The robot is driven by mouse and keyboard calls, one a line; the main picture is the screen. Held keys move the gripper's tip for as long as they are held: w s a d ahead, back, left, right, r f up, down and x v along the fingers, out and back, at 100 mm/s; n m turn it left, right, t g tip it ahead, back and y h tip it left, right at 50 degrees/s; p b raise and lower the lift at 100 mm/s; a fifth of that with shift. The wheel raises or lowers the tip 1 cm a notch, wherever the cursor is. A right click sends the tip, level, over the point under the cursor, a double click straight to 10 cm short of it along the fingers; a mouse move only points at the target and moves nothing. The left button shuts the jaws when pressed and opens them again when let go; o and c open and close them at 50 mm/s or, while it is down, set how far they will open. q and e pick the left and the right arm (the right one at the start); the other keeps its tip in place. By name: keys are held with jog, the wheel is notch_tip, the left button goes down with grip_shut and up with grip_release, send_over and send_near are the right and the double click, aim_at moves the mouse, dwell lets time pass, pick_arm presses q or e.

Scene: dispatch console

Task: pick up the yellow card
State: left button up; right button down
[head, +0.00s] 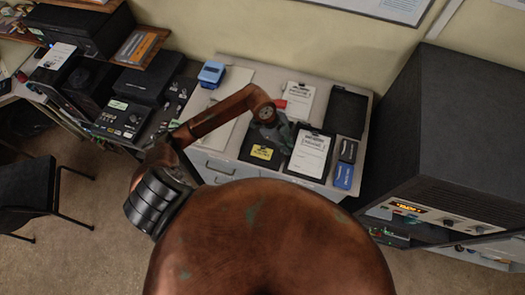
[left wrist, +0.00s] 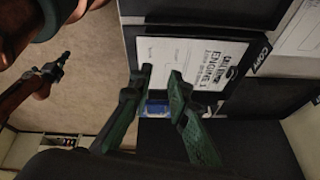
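The yellow card (head: 262,152) lies on a dark tray or mat (head: 246,158) at the front of the grey cabinet top. My left gripper (head: 277,136) is above the cabinet top, just up and right of the card in the head view. In the left wrist view its two green fingers (left wrist: 162,75) stand apart with nothing between them. Beyond them is a clipboard with a white "ENGINE 1" sheet (left wrist: 185,60). I cannot make out the card in that view. A copper arm with a dark end (left wrist: 48,76), probably my right one, shows small at the left there.
Right of the card lies a clipboard with a white sheet (head: 310,153). Beside it are a blue box (head: 344,176), a black box (head: 348,150) and an empty black tray (head: 346,112). A blue device (head: 211,74) stands at the back left. A large dark console (head: 455,130) rises at the right.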

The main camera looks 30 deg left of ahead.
aim_at(263, 146)
pick_arm(q)
jog(key=a+n+y, duration=0.1)
jog(key=a, duration=0.2)
jog(key=a+f+y, duration=0.1)
jog(key=a+y, duration=0.1)
jog(key=a, duration=0.2)
jog(key=a+f+n+g+y, duration=0.1)
jog(key=a, duration=0.2)
jog(key=shift+a+n, duration=0.3)
jog(key=shift+a+f+y+p, duration=0.15)
jog(key=shift+a+f, duration=0.05)
jog(key=shift+f, duration=0.35)
jog(key=shift+a+f+y+p, duration=0.15)
jog(key=shift+f, duration=0.4)
jog(key=f+p, duration=0.1)
jog(key=f, duration=0.3)
jog(key=shift+s+d+f+p, duration=0.15)
jog(key=shift+s+p, duration=0.05)
jog(key=shift+p, duration=0.15)
jog(key=shift+f, duration=0.6)
jog(key=shift+c, duration=0.5)
grip_shut()
